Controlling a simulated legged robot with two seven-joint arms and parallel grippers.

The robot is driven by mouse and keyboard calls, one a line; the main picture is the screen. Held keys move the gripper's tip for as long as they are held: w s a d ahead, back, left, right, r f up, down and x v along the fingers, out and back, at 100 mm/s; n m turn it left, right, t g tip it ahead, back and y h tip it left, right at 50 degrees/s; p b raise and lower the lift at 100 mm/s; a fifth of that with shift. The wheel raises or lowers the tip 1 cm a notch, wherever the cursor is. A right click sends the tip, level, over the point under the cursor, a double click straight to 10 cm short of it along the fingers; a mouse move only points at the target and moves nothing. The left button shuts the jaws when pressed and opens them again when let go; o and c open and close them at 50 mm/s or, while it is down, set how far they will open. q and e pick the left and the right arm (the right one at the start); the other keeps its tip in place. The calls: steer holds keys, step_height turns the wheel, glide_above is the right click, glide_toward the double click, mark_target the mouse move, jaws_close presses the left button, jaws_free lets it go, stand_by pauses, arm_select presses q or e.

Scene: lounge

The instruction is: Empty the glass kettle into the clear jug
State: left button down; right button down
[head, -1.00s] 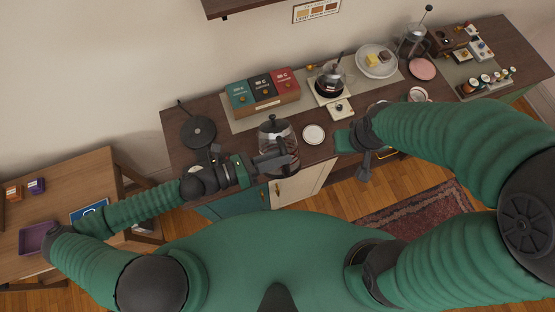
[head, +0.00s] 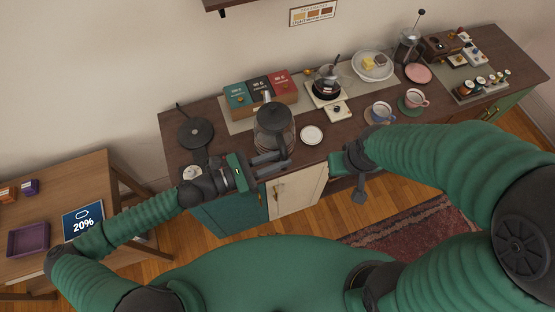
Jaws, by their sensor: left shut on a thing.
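A glass kettle (head: 274,137) with a dark top is near the counter's front edge, left of centre. My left gripper (head: 277,163) is shut at its near side, apparently on its handle. The kettle looks about upright; I cannot tell whether its base touches the counter. A glass vessel with dark contents (head: 327,82) stands farther back on a pale pad; it may be the clear jug, but I cannot tell for sure. My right gripper (head: 347,178) hangs at the counter's front edge, apart from both, seemingly empty; its jaw opening is unclear.
A small white dish (head: 311,135) lies right of the kettle. Two cups (head: 380,112) (head: 415,97) stand farther right. A box with three coloured sections (head: 262,92) is behind the kettle. A black round pan-like thing (head: 196,133) lies left. A plunger pot (head: 408,47) stands back right.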

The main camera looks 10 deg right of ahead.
mark_target(265, 152)
arm_select(q)
steer(key=shift+d, duration=0.1)
step_height(265, 152, up, 5)
steer(key=p, duration=0.4)
steer(key=shift+r+p, duration=0.2)
steer(key=shift+p, duration=0.15)
steer(key=w+a+f+n+t+b, duration=0.1)
steer(key=f+b, duration=0.1)
steer(key=f, duration=0.1)
steer(key=w+a+f+n+t+y+b, duration=0.1)
steer(key=w+f+t+b, duration=0.1)
steer(key=f+b, duration=0.1)
steer(key=w+a+f+n+t+y+b, duration=0.1)
steer(key=a+f+t+b, duration=0.1)
steer(key=f, duration=0.1)
steer(key=shift+w+f+n+b, duration=0.3)
steer(key=shift+f, duration=0.05)
steer(key=w+a+f+n+t+y+b, duration=0.3)
steer(key=a+f+n+t+y+b, duration=0.1)
steer(key=a, duration=0.6)
steer(key=w+a+f+n+t+y+b, duration=0.2)
steer(key=a+f+n+t+y+b, duration=0.2)
steer(key=a+f+n+y+b, duration=0.3)
steer(key=a+y+b, duration=0.2)
steer(key=a+y, duration=0.1)
steer(key=y, duration=0.1)
steer(key=shift+w, duration=0.4)
